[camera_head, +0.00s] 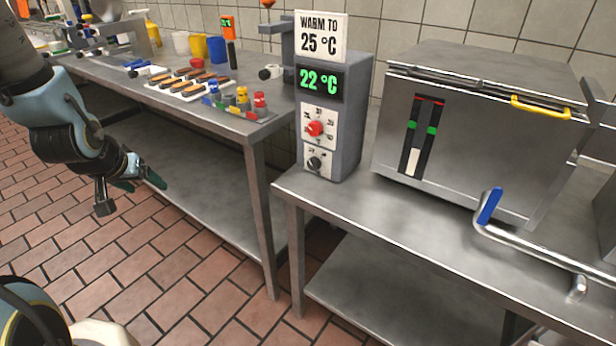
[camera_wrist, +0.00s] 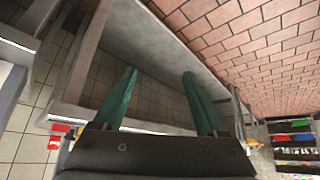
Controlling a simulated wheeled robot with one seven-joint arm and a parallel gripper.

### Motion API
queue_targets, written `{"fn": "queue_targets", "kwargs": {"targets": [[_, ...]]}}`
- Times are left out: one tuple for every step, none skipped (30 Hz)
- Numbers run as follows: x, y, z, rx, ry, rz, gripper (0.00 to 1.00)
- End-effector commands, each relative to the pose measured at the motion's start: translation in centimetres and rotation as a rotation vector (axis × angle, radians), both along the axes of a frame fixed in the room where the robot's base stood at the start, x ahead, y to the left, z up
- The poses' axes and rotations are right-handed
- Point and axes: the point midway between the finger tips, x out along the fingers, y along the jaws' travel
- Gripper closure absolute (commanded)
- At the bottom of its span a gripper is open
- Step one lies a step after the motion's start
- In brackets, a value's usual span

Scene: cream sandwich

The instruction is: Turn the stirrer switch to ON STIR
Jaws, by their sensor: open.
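The grey control unit (camera_head: 346,130) stands at the left end of the right steel table. A red knob (camera_head: 315,128) sits on its upper white dial plate. A black knob (camera_head: 314,164) sits on the lower white plate. The small dial labels are too small to read, so I cannot tell which knob is the stirrer switch or its setting. My gripper (camera_head: 140,179) is open and empty, well left of the knobs and lower than the tabletops. Its two green fingers are spread apart in the wrist view (camera_wrist: 159,76); neither knob can be made out there.
A sign above the unit reads "WARM TO 25 °C"; its display (camera_head: 320,82) reads 22 °C. A steel box (camera_head: 470,130) with a yellow handle and a blue-handled pipe (camera_head: 490,207) stand right. The left table (camera_head: 235,125) holds trays and cups.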

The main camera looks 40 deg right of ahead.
Motion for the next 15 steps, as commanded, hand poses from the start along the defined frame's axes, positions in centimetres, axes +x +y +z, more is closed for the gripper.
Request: {"fn": "queue_targets", "kwargs": {"targets": [[-0.3,-2.7,-2.2,-0.044,-0.032,-0.068,0.26],[-0.4,-4.3,-2.8,-0.078,-0.059,-0.107,0.26],[-0.7,-6.5,-3.6,-0.128,-0.092,-0.158,0.26],[-1.1,-8.2,-4.1,-0.167,-0.114,-0.194,0.26],[-1.6,-9.7,-4.6,-0.209,-0.135,-0.228,0.26],[-2.5,-11.8,-5.1,-0.268,-0.160,-0.273,0.26],[-3.2,-13.3,-5.5,-0.315,-0.177,-0.305,0.26],[-4.0,-14.7,-5.8,-0.363,-0.192,-0.334,0.26],[-5.2,-16.5,-6.2,-0.432,-0.209,-0.369,0.26],[-6.2,-17.7,-6.4,-0.484,-0.220,-0.393,0.26],[-7.2,-18.9,-6.5,-0.538,-0.230,-0.415,0.26],[-8.5,-20.2,-6.6,-0.608,-0.239,-0.438,0.26],[-9.5,-21.0,-6.6,-0.659,-0.245,-0.452,0.26],[-10.4,-21.7,-6.5,-0.709,-0.249,-0.464,0.26],[-11.6,-22.5,-6.4,-0.771,-0.253,-0.475,0.26]]}}
